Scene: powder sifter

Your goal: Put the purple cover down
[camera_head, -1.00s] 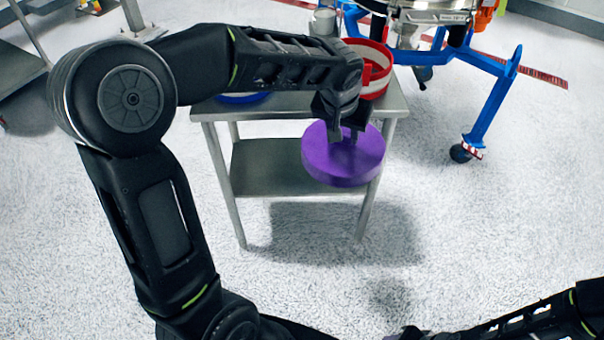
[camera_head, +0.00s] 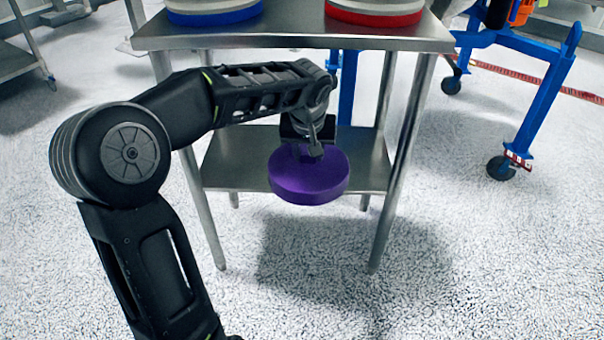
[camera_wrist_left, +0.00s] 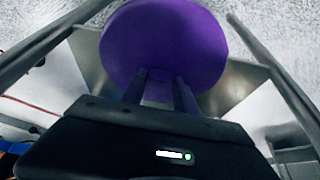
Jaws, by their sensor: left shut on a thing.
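The purple cover (camera_head: 308,184) is a round disc. In the head view it hangs below my left gripper (camera_head: 309,148), in front of and overlapping the lower shelf (camera_head: 236,158) of the metal table. My left gripper is shut on the cover, near its middle. The cover also shows in the left wrist view (camera_wrist_left: 165,42), with the two fingers of the left gripper (camera_wrist_left: 160,82) reaching onto it. Whether its underside touches the shelf cannot be told. My right gripper is not in view.
The table's top (camera_head: 290,36) is above the arm and holds a blue-rimmed container (camera_head: 214,14) and a red-rimmed container (camera_head: 374,16). Table legs stand on both sides of the shelf. A blue wheeled frame (camera_head: 540,95) stands at the right. The floor in front is clear.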

